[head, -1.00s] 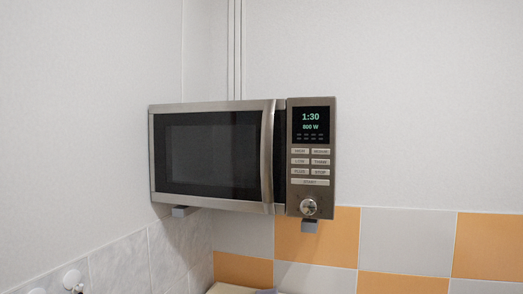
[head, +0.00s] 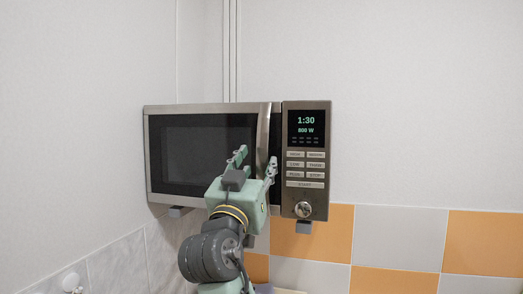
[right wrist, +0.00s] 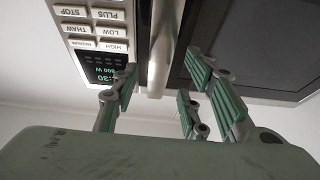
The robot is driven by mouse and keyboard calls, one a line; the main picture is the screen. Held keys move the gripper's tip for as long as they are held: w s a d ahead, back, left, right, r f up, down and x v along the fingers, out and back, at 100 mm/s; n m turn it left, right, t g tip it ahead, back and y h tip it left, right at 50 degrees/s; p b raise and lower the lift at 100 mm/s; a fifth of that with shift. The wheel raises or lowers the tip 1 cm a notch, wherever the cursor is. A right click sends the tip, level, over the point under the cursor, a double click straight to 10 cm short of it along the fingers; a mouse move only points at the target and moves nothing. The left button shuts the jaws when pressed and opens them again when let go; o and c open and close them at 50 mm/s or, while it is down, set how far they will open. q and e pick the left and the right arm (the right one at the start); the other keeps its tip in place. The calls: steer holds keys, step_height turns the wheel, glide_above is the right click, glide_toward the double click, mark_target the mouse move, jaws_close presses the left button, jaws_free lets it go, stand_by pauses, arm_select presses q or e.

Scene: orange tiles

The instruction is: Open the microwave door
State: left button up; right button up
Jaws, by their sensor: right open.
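The microwave (head: 306,195) is silver with a dark door window (head: 190,150). Its door (head: 160,109) looks closed. The upright silver handle (head: 264,125) is at the door's right side, beside the control panel. My right gripper (head: 256,160) is in front of the handle with its fingers spread, one on each side of it. In the right wrist view the handle (right wrist: 162,45) runs between the open fingers of the gripper (right wrist: 161,88), and no finger is clearly closed on it. My left gripper is not in view.
The control panel (head: 305,155) shows 1:30 and 800 W, with buttons and a round knob (head: 303,210) below. The microwave sits on wall brackets (head: 304,227) in the corner. Orange and white tiles (head: 320,230) are below. Open space lies left of the microwave.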

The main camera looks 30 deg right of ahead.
mark_target(262, 159)
steer(key=p+x, duration=0.1)
steer(key=x, duration=0.3)
steer(key=shift+d+p, duration=0.15)
steer(key=shift+p, duration=0.25)
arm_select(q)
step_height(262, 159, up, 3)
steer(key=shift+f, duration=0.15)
arm_select(e)
steer(key=shift+w, duration=0.1)
steer(key=shift+c, duration=0.6)
jaws_close()
